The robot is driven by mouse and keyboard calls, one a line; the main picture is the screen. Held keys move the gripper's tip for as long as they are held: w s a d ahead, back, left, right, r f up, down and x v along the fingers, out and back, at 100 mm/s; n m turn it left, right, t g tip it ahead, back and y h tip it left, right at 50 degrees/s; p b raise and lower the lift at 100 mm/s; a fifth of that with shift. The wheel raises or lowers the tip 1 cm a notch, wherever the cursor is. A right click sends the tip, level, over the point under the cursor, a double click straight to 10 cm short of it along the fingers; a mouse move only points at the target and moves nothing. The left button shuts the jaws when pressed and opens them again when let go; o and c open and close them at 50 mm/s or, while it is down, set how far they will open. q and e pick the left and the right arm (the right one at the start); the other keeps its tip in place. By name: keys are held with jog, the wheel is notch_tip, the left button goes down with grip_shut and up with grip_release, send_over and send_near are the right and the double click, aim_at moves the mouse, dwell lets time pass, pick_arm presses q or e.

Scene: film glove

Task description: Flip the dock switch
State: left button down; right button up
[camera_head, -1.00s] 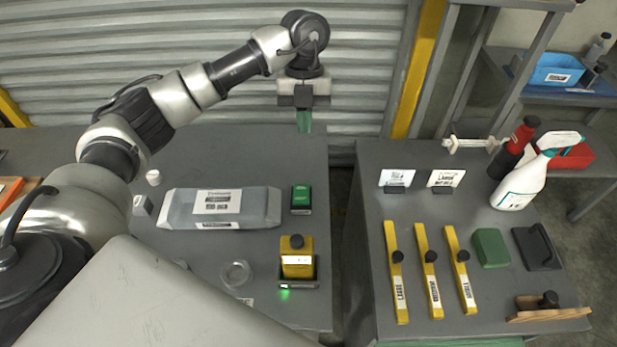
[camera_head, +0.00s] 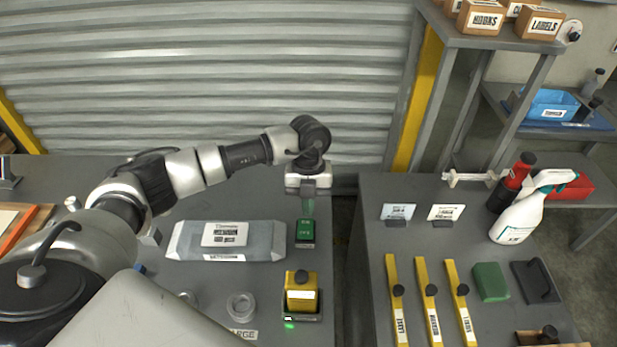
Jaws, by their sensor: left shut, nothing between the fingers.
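A small green block with white lettering in a dark base (camera_head: 305,232) stands on the left grey table; it looks like a switch. Just in front of it a yellow block with a black knob (camera_head: 301,290) sits in a dark dock (camera_head: 302,318) with a lit green light. I cannot tell for sure which of these is the dock switch. My left gripper (camera_head: 308,207) points down, shut and empty, just above the far end of the green block. Whether it touches the block I cannot tell. My right gripper is not in view.
A clear-wrapped grey package (camera_head: 226,241) lies left of the green block, and a grey ring (camera_head: 241,306) left of the dock. A gap separates this table from the right one (camera_head: 375,270), which holds yellow bars (camera_head: 427,285) and a spray bottle (camera_head: 518,220).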

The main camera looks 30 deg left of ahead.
aim_at(308, 222)
pick_arm(q)
jog(key=shift+f+p, duration=0.35)
jog(key=shift+f, duration=1.2)
jog(key=shift+w+f+b, duration=0.15)
jog(key=shift+f+b, duration=0.5)
jog(key=shift+b, duration=0.15)
jog(key=shift+r+p, duration=0.25)
jog(key=shift+p, duration=0.05)
jog(key=shift+r, duration=0.1)
